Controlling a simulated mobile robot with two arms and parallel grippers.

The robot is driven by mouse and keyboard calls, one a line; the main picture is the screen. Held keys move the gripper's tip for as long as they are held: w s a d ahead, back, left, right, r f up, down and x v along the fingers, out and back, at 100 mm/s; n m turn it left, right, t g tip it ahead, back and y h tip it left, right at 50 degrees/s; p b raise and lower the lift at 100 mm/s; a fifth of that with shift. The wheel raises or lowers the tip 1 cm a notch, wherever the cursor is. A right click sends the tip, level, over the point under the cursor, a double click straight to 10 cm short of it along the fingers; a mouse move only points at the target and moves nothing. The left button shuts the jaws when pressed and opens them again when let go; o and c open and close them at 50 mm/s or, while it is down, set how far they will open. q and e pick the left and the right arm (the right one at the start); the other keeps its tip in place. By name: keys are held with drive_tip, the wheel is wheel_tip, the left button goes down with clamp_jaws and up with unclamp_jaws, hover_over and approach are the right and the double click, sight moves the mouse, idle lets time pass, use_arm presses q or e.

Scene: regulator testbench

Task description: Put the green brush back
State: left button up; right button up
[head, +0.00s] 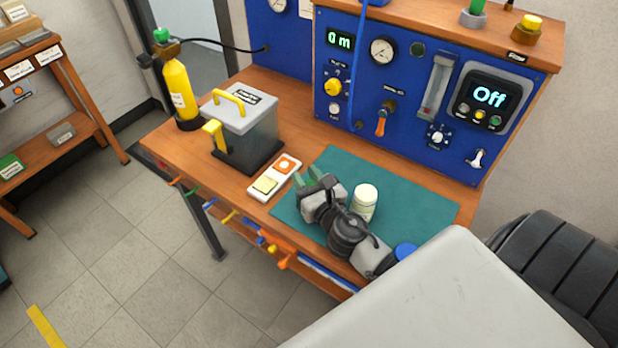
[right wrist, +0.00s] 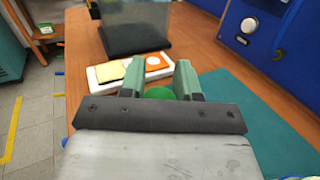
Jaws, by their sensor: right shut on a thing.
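My right gripper (head: 308,181) is low over the left end of the teal mat (head: 415,205), near the bench's front edge. In the right wrist view its two green fingers (right wrist: 186,82) are shut on a green thing, which I take for the green brush (right wrist: 160,93). Only its rounded green top shows between the fingers. The rest of it is hidden by the gripper. Along the bench's front edge, several small coloured handles (head: 229,216) stick out in a row, in red, green, blue, yellow and orange. My left gripper is not in view.
A white jar (head: 364,197) stands on the mat beside my right wrist. A white tray (head: 273,177) with yellow and orange pads lies just left of the gripper. Behind it are a grey box (head: 245,120) and a yellow cylinder (head: 179,90). A blue panel (head: 350,95) closes off the back.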

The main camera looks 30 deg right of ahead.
drive_tip(key=shift+s+a, duration=0.15)
drive_tip(key=shift+a+r, duration=0.1)
drive_tip(key=shift+a, duration=0.05)
drive_tip(key=shift+s, duration=0.1)
drive_tip(key=o, duration=0.8)
drive_tip(key=shift+f, duration=0.2)
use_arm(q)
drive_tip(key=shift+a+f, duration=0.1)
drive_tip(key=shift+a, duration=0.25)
use_arm(e)
drive_tip(key=shift+o, duration=0.6)
drive_tip(key=shift+r, duration=0.2)
drive_tip(key=s+b, duration=0.1)
drive_tip(key=s, duration=0.2)
drive_tip(key=s+b, duration=0.1)
drive_tip(key=s, duration=0.3)
drive_tip(key=s+b, duration=0.1)
drive_tip(key=s, duration=0.2)
drive_tip(key=shift+s+a+f, duration=0.2)
drive_tip(key=shift+s+a, duration=0.15)
drive_tip(key=shift+a, duration=0.05)
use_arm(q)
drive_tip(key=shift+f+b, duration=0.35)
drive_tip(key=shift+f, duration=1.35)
use_arm(e)
drive_tip(key=shift+s+r, duration=0.2)
drive_tip(key=shift+s, duration=0.4)
